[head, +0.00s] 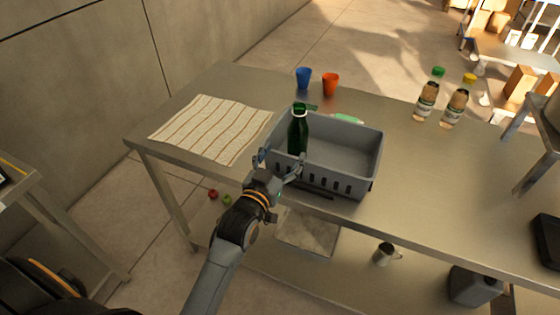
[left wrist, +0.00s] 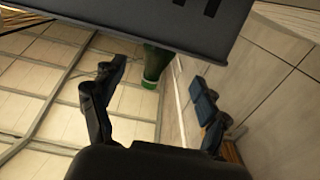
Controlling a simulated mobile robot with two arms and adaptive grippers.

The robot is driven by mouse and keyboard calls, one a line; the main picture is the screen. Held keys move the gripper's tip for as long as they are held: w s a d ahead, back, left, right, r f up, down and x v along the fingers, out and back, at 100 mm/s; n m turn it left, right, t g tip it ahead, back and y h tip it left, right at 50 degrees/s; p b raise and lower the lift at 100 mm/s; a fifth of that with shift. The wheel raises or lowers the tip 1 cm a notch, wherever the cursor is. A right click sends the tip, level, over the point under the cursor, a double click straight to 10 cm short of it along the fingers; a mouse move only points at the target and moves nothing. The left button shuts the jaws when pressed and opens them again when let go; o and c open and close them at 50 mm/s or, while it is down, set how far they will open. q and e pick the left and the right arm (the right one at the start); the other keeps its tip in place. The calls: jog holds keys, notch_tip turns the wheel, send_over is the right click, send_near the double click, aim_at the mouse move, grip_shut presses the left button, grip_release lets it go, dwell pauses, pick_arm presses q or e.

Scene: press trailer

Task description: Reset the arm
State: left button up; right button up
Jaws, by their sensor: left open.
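My left gripper (head: 280,166) is open and empty at the near left corner of the grey crate (head: 352,184), just outside its near wall. In the left wrist view the two fingers of the gripper (left wrist: 155,98) are spread apart with nothing between them touching both. A dark green bottle (head: 298,132) stands upright at the left end of the crate, its top above the rim. In the left wrist view the bottle (left wrist: 154,66) shows beyond the crate wall (left wrist: 165,22), apart from the fingers. My right gripper is not in view.
The steel table (head: 420,165) also holds a striped cloth (head: 210,128), a blue cup (head: 303,77), an orange cup (head: 330,84) and two bottles (head: 427,98) (head: 455,106). A metal jug (head: 384,254) stands on the lower shelf.

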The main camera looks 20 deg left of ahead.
pick_arm(q)
jog(key=shift+s, duration=0.8)
jog(key=s+f+m+g, duration=0.1)
jog(key=s+f+g, duration=0.6)
jog(key=s+f, duration=0.45)
jog(key=s+f+g, duration=0.2)
jog(key=s+g, duration=0.2)
jog(key=s, duration=0.4)
jog(key=s+f+g, duration=0.2)
jog(key=s+g, duration=0.1)
jog(key=s, duration=0.5)
notch_tip(320, 180, down, 25)
jog(key=s+g, duration=0.2)
jog(key=s+a+f, duration=0.2)
jog(key=s+f, duration=0.6)
jog(key=s+a+f+m+g, duration=0.1)
jog(key=s+f, duration=0.7)
jog(key=f, duration=0.1)
jog(key=shift+s+a+y, duration=0.3)
jog(key=shift+s+a, duration=0.05)
